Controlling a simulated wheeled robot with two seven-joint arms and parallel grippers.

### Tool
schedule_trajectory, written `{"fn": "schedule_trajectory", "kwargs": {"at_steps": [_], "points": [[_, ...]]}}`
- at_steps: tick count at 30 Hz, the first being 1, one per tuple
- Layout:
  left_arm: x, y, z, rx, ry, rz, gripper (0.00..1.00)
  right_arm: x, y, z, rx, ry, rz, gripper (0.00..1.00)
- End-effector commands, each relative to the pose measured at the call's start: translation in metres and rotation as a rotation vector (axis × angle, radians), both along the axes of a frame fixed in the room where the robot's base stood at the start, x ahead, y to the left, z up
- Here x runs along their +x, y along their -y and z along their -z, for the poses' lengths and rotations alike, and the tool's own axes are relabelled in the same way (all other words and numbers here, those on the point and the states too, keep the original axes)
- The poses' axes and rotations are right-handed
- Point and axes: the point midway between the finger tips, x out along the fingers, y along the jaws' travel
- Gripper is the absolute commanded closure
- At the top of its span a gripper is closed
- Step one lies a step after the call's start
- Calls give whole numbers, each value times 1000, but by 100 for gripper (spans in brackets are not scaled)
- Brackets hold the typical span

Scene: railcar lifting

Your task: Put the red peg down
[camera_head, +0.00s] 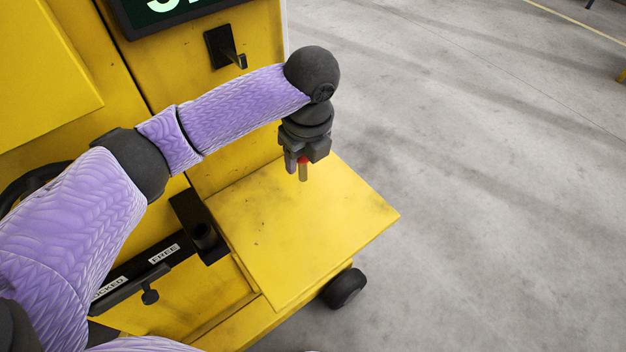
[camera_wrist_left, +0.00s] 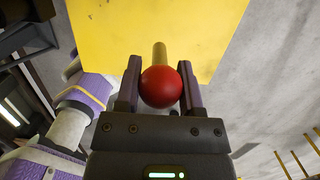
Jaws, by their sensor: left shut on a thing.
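The red peg has a red ball head (camera_wrist_left: 162,87) and a brass-coloured shaft (camera_head: 303,173). My left gripper (camera_head: 297,161) is shut on the peg, with the shaft pointing down over the yellow shelf (camera_head: 300,225). In the left wrist view the red head sits between the two fingers (camera_wrist_left: 159,88). The head camera shows only a little red between the fingers. I cannot tell how far the shaft's tip is above the shelf. My right gripper is not in view.
A black bracket with a round socket (camera_head: 204,236) stands left of the shelf, beside labels reading FREE and, partly hidden, LOCKED. A black hook (camera_head: 226,47) is on the yellow panel. A caster wheel (camera_head: 344,288) is under the shelf. The shelf top is bare; open grey floor lies right.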

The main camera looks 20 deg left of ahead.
Motion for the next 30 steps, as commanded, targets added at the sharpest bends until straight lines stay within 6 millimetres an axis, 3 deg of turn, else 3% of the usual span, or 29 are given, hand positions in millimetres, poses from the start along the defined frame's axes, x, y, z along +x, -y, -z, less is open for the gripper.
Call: {"fn": "schedule_trajectory", "kwargs": {"at_steps": [8,15,25,26,30], "points": [[-1,0,56,1,-5,21,100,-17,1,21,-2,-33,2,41],[-1,0,102,2,-3,20,100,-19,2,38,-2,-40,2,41],[-1,0,103,0,-1,19,100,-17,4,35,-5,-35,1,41],[-1,0,102,0,-1,19,45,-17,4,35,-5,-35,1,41],[-1,0,102,0,-1,20,16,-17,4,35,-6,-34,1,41]]}}
